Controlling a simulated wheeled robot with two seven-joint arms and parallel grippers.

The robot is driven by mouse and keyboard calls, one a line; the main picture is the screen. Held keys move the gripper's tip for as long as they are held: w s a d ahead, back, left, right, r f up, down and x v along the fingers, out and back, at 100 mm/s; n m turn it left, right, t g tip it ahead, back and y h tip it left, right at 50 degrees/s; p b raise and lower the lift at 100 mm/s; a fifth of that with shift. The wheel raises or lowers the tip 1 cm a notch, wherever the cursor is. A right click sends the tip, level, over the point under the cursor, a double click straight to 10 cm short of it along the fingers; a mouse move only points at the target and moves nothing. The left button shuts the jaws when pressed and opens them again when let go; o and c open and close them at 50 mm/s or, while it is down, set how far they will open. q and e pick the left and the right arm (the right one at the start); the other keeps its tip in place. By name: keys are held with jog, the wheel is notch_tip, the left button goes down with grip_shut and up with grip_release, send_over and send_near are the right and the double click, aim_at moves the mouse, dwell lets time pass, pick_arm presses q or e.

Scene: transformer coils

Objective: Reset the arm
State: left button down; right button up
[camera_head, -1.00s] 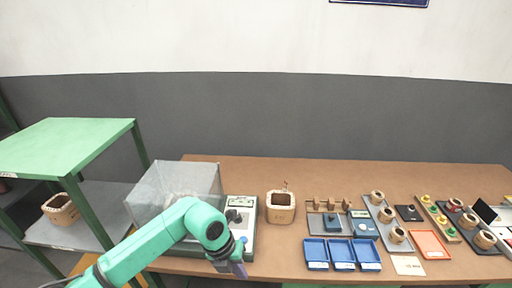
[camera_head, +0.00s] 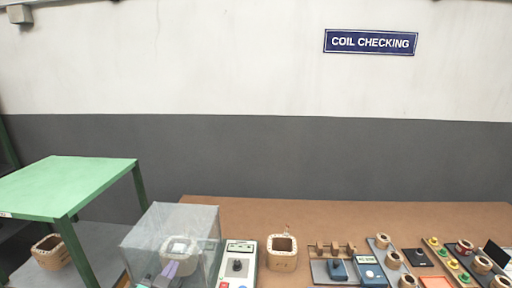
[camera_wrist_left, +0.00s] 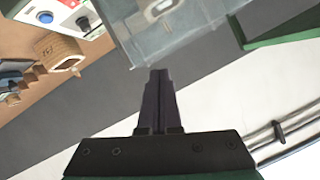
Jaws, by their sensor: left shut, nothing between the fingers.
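My left gripper (camera_head: 171,269) shows at the bottom edge of the head view, overlapping the clear box (camera_head: 143,238) in the picture. The rest of that arm is mostly cut off below. In the left wrist view its two dark fingers (camera_wrist_left: 158,82) lie together, shut and empty. The clear box (camera_wrist_left: 205,22) lies beyond the fingertips there, with a gap between. A pale coil (camera_head: 187,243) shows through the box's clear wall. My right gripper is in neither view.
The brown table (camera_head: 235,210) holds a tester panel (camera_head: 240,264), a square wooden coil (camera_head: 282,254) and several small coils and instruments at the right. A green-topped shelf (camera_head: 70,183) stands at the left with another coil (camera_head: 50,253) below. A blue sign (camera_head: 370,42) hangs on the wall.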

pick_arm(q)
jog(key=s+a+f+n+g+h, duration=0.1)
jog(key=s+a+f+n+g, duration=0.1)
jog(key=s+f+g, duration=1.25)
jog(key=s+f+t+b, duration=0.1)
jog(key=s+f, duration=0.2)
jog(key=f, duration=1)
jog(key=s+f+t+b, duration=0.1)
jog(key=s+f+t, duration=0.15)
jog(key=f, duration=1.05)
jog(key=s+a+f+g+b, duration=0.2)
jog(key=s+a+f, duration=0.1)
jog(key=s+f, duration=1.3)
jog(key=shift+s+f, duration=0.2)
jog(key=shift+s, duration=0.45)
jog(key=shift+a, duration=0.1)
